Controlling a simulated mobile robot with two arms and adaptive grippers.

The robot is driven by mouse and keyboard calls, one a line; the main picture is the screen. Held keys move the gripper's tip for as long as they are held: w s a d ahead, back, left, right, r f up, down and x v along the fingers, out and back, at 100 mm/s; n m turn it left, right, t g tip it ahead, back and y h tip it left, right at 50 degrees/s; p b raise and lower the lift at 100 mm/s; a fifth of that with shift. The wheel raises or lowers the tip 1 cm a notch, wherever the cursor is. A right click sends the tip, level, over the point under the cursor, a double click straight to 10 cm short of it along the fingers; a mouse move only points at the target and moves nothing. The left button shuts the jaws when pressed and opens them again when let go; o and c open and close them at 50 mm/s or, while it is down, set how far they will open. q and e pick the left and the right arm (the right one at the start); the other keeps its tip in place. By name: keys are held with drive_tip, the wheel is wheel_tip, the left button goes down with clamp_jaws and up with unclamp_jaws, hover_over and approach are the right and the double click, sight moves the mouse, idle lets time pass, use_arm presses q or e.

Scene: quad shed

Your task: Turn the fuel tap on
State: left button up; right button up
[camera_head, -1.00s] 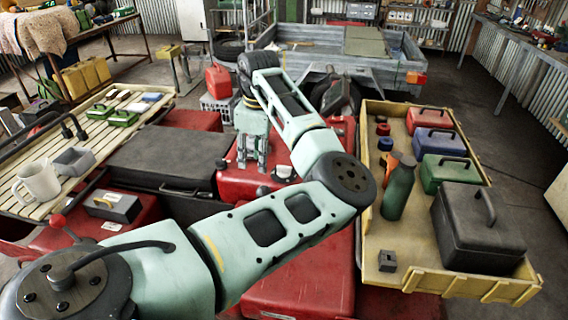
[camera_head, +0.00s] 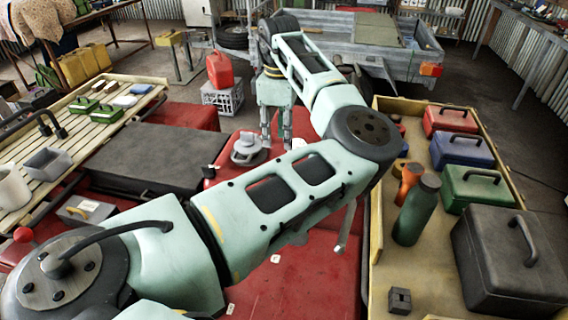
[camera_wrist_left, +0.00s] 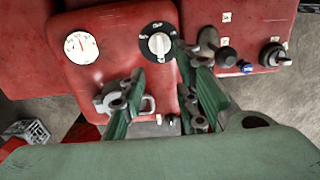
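In the left wrist view, a pale knob on a round black plate with white marks (camera_wrist_left: 157,44) sits on the red bodywork; it looks like the fuel tap. Its grip appears roughly upright in the picture; the marks are too small to read. My left gripper (camera_wrist_left: 163,78) has its two green fingers apart, with nothing between them, and the knob shows just beyond and between the tips. In the head view my left gripper (camera_head: 276,142) points down over the red body, and the tap cannot be made out there. My right gripper is not in view.
A white gauge (camera_wrist_left: 81,47), a black-knobbed lever (camera_wrist_left: 212,48) and a key switch (camera_wrist_left: 275,54) surround the knob. A grey cap (camera_head: 247,148) stands beside the gripper. A slatted rack (camera_head: 92,128) lies left; a tray with a green bottle (camera_head: 416,210) lies right.

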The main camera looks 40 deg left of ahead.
use_arm(q)
wheel_tip(320, 180, down, 5)
drive_tip(key=b, duration=0.5)
drive_tip(key=shift+s+f, duration=0.1)
drive_tip(key=shift+f, duration=0.1)
drive_tip(key=shift+f+b, duration=0.3)
drive_tip(key=shift+f, duration=0.7)
wheel_tip(320, 180, down, 5)
drive_tip(key=shift+f+p, duration=0.1)
drive_tip(key=shift+p, duration=0.5)
drive_tip(key=shift+f, duration=0.6)
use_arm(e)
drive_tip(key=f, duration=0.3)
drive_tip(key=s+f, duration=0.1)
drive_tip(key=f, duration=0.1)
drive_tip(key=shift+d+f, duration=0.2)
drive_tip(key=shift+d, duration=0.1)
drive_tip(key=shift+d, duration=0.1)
